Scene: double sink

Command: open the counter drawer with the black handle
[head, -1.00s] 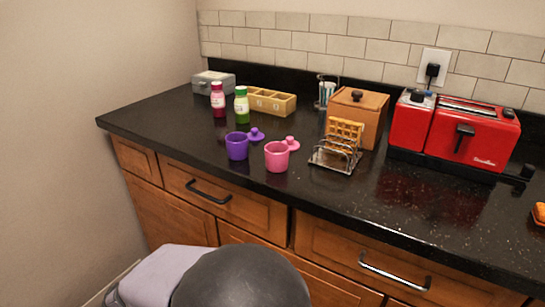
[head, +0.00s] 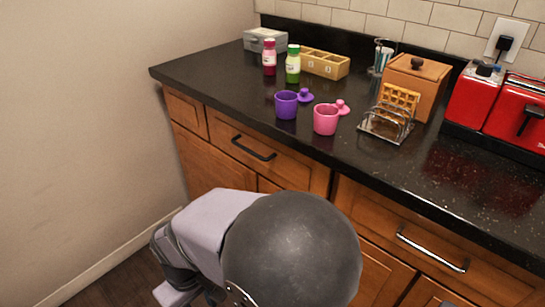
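The counter drawer with the black handle (head: 228,133) is in the wooden front under the dark worktop, left of centre. It looks shut, its front in line with the neighbouring fronts. Its black bar handle (head: 253,148) is in plain sight, with nothing touching it. My arm, a pale link and a large dark rounded joint, is below and in front of this drawer in the head view. I cannot make out any gripper fingers; the end of my arm runs down at the lower left, near the bottom edge.
A drawer with a silver handle (head: 432,250) is to the right. A narrow drawer (head: 187,112) is on the left. A purple cup (head: 286,105) and a pink cup (head: 325,119) stand on the worktop above. Bare wall (head: 90,120) bounds the left; some floor shows bottom left.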

